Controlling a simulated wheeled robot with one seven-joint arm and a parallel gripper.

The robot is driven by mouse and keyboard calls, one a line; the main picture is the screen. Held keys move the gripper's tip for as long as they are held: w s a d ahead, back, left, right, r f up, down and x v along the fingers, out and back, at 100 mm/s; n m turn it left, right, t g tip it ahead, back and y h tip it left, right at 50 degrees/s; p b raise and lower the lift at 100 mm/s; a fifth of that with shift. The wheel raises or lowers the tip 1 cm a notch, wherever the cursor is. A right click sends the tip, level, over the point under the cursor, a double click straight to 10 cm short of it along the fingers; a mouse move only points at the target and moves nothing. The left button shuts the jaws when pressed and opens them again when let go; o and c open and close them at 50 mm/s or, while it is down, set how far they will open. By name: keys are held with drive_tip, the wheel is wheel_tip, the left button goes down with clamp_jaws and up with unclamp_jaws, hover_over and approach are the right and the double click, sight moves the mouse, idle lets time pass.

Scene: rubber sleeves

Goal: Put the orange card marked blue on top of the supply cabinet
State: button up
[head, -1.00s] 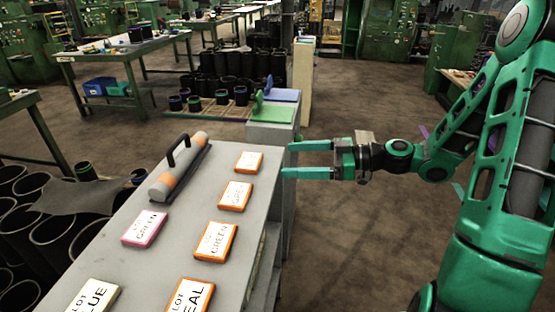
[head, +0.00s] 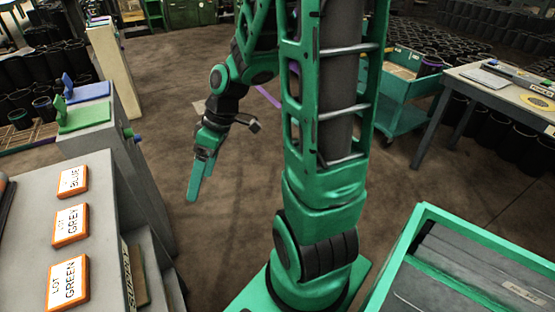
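The orange-edged card marked BLUE (head: 73,181) lies flat at the far end of the grey top (head: 112,172) on the left. Orange-edged cards marked GREY (head: 70,225) and GREEN (head: 68,283) lie nearer in the same row. My gripper (head: 192,196) is over open floor to the right of the cards, apart from them, with its fingers slanting down. The fingers overlap in this view, so their gap is hidden. No card shows at them.
A narrow grey stand (head: 100,140) with a green pad (head: 84,117) and a blue pad (head: 88,91) stands beyond the cards. A green-framed bin (head: 425,210) is at the lower right. A green cart (head: 405,115) and a table (head: 500,88) stand behind it. Brown floor lies between.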

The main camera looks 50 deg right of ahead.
drive_tip(key=s+d+r+m+h, duration=0.2)
drive_tip(key=s+d+m, duration=0.3)
drive_tip(key=s, duration=0.3)
drive_tip(key=s+d+r+m+g+h, duration=0.1)
drive_tip(key=s+d+r+m+h, duration=0.1)
drive_tip(key=s+d+r+m, duration=0.3)
drive_tip(key=s+m, duration=0.2)
drive_tip(key=s, duration=0.2)
drive_tip(key=shift+d+r+m+h, duration=0.3)
drive_tip(key=shift+d+m, duration=0.1)
